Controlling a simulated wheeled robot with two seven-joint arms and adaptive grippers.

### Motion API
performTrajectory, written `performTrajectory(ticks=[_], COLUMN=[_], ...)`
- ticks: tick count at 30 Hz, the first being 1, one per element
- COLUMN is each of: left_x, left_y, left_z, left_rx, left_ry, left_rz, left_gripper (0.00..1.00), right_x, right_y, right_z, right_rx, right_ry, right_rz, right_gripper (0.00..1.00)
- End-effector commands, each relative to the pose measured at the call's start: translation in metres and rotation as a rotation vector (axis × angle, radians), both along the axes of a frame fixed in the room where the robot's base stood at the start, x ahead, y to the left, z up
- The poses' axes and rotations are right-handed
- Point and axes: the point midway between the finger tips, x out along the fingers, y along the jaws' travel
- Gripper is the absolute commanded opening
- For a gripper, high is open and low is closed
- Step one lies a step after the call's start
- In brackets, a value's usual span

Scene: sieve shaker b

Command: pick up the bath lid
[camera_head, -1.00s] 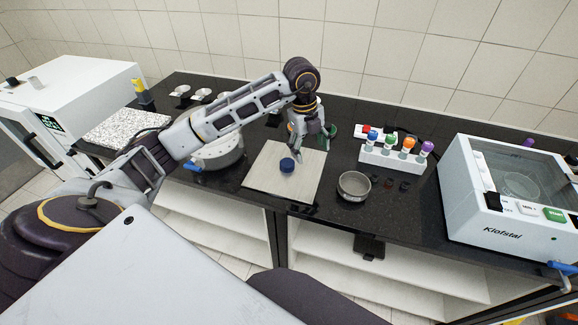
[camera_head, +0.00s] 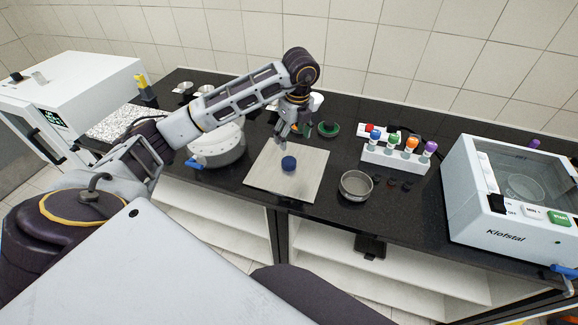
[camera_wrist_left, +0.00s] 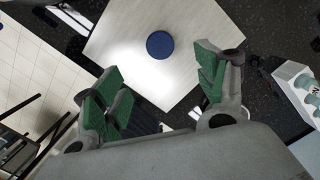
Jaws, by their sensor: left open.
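A pale, flat square plate (camera_head: 310,182) lies on the black counter with a round blue knob (camera_head: 288,163) near its middle; this looks like the bath lid. In the left wrist view the plate (camera_wrist_left: 112,35) shows with the blue knob (camera_wrist_left: 160,45) ahead of the fingers. My left gripper (camera_head: 288,135) is over the plate's far edge, behind the knob and apart from it. Its green-padded fingers (camera_wrist_left: 158,78) are spread, with nothing between them. My right gripper is not in view.
A round pot (camera_head: 220,150) stands left of the plate. A metal bowl (camera_head: 355,186) and a rack of capped tubes (camera_head: 395,158) are on the right. A white Klofstal machine (camera_head: 510,235) stands further right. A green round item (camera_head: 328,129) lies behind the plate.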

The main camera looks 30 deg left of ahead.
Motion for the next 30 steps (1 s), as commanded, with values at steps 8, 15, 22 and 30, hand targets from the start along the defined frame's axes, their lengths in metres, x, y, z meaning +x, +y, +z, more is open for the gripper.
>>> performTrajectory(ticks=[8, 15, 22, 30], left_x=[0.001, 0.002, 0.003, 0.003], left_y=[0.005, 0.007, 0.008, 0.008], left_z=[-0.036, -0.062, -0.068, -0.069], left_rx=[0.001, 0.001, 0.001, 0.0], left_ry=[0.003, 0.001, -0.001, -0.001], left_rz=[0.001, 0.0, 0.0, 0.0], left_gripper=[0.72, 0.72, 0.72, 0.72], right_x=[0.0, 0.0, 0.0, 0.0], right_y=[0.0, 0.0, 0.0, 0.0], right_z=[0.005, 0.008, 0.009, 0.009], right_rx=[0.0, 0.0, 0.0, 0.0], right_ry=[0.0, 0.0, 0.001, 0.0], right_rz=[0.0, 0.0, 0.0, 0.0], right_gripper=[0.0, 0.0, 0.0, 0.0])
